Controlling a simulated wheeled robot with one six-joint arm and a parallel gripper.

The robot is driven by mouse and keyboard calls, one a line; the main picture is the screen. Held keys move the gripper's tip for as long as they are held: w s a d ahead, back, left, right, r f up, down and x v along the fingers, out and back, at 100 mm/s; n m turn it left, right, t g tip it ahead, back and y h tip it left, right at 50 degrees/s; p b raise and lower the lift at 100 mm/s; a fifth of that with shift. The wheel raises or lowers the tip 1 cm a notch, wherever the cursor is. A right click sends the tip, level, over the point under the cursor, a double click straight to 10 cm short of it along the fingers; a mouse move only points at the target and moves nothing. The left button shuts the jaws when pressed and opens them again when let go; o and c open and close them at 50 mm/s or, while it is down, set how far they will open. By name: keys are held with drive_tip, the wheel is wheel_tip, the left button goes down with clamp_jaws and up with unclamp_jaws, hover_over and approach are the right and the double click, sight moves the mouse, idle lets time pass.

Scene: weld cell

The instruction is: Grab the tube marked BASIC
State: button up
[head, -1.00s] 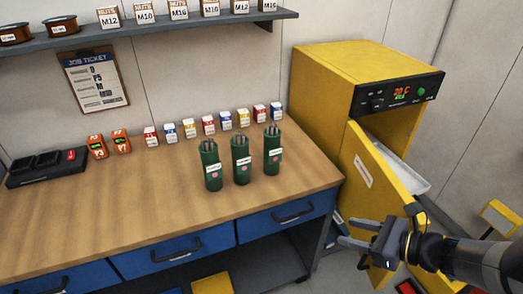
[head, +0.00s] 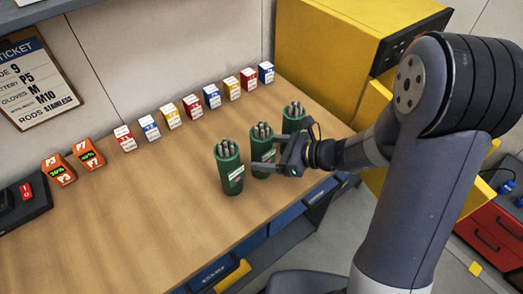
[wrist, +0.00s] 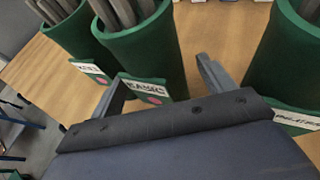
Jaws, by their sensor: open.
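Three green tubes of rods stand upright on the bench: the left tube (head: 230,172), the middle tube (head: 262,146) and the right tube (head: 293,117). Each holds grey rods, and the labels are too blurred for me to tell surely which reads BASIC. My gripper (head: 268,166) is open and low at the middle tube. In the wrist view my gripper's fingers (wrist: 160,88) are on either side of the near face of the middle tube (wrist: 150,55), whose label shows between them. The left tube (wrist: 63,38) and right tube (wrist: 290,60) flank it closely.
Several small boxes (head: 191,105) line the back of the wooden bench (head: 130,220). Orange battery packs (head: 60,170) and a dark charger (head: 25,197) are at left. A yellow oven (head: 330,40) stands at right. The bench front left of the tubes is clear.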

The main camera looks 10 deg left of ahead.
drive_tip(key=shift+x, duration=1.15)
drive_tip(key=shift+c, duration=0.5)
drive_tip(key=shift+r, duration=0.1)
clamp_jaws()
